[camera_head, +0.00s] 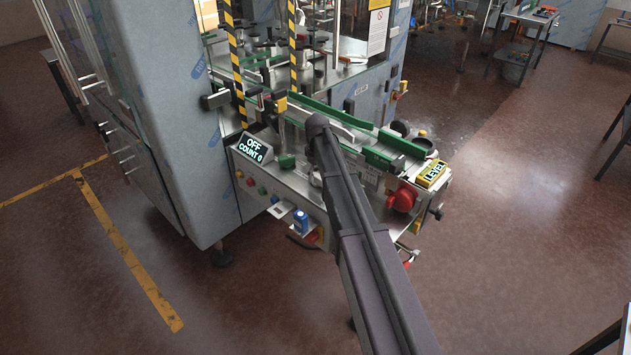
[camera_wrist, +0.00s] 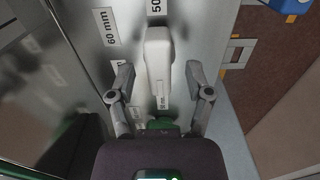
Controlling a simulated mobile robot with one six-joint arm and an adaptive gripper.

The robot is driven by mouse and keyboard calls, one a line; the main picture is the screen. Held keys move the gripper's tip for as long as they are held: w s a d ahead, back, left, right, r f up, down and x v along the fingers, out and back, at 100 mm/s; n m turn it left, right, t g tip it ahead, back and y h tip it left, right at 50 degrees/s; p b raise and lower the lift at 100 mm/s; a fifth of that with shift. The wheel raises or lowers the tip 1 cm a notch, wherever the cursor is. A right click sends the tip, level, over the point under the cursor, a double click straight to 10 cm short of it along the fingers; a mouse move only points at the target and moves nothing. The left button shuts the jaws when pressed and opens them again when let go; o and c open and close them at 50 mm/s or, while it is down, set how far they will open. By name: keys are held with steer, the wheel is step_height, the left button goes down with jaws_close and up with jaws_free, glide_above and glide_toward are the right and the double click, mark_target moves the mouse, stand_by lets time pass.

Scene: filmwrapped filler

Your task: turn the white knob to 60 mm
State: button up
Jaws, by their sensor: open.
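In the wrist view the white knob (camera_wrist: 158,62) is a long bar on a grey metal panel. It lies nearly upright in the picture, its upper end by the "50" label (camera_wrist: 155,6), partly cut off. The "60 mm" label (camera_wrist: 105,27) is to the upper left of the knob. My gripper (camera_wrist: 158,70) is open, one finger on each side of the knob, with a visible gap at both sides. In the head view my arm covers the knob and the gripper.
In the head view the machine's front bears an "OFF COUNT 0" display (camera_head: 254,149), a red knob (camera_head: 402,199) and a yellow "LEVEL" block (camera_head: 432,173). The floor in front is clear.

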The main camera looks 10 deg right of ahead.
steer(key=shift+f+b, duration=0.3)
steer(key=shift+f, duration=0.2)
jaws_close()
steer(key=shift+a, duration=0.2)
steer(key=shift+d, duration=0.1)
